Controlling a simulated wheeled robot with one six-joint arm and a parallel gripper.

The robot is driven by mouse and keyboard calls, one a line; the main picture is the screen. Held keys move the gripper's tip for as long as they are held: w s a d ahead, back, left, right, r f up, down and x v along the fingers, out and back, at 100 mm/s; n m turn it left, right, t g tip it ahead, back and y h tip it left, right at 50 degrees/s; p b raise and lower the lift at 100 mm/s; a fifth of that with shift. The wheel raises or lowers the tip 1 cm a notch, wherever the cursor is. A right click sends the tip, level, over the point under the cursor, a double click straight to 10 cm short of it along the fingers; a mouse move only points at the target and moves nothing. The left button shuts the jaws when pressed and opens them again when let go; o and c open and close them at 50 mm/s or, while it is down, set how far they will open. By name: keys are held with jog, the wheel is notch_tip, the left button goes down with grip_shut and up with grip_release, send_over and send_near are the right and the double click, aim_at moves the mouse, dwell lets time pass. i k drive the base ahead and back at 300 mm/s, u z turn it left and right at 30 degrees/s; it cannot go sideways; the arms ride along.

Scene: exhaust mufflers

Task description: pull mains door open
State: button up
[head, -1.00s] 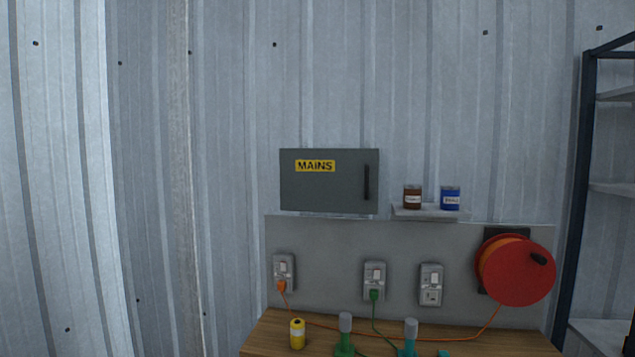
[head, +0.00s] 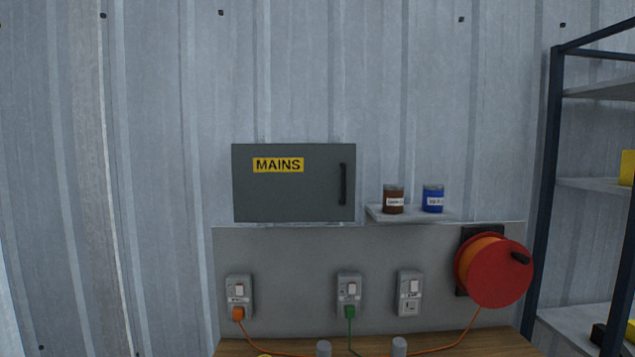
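The mains door (head: 290,196) is a dark grey panel with a yellow MAINS label (head: 278,165) on the wall box, left of the middle in the head view. It looks shut. Its black upright handle (head: 343,184) is near the door's right edge. My gripper is not in view.
A small shelf (head: 410,216) right of the box holds a brown tin (head: 393,199) and a blue tin (head: 433,198). Below are several sockets, two with plugs, and a red cable reel (head: 500,273). A wooden bench (head: 480,347) stands below. A rack (head: 548,190) stands at right.

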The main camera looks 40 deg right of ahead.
aim_at(272, 183)
jog(key=z, duration=0.5)
jog(key=i, duration=0.8)
jog(key=z, duration=0.75)
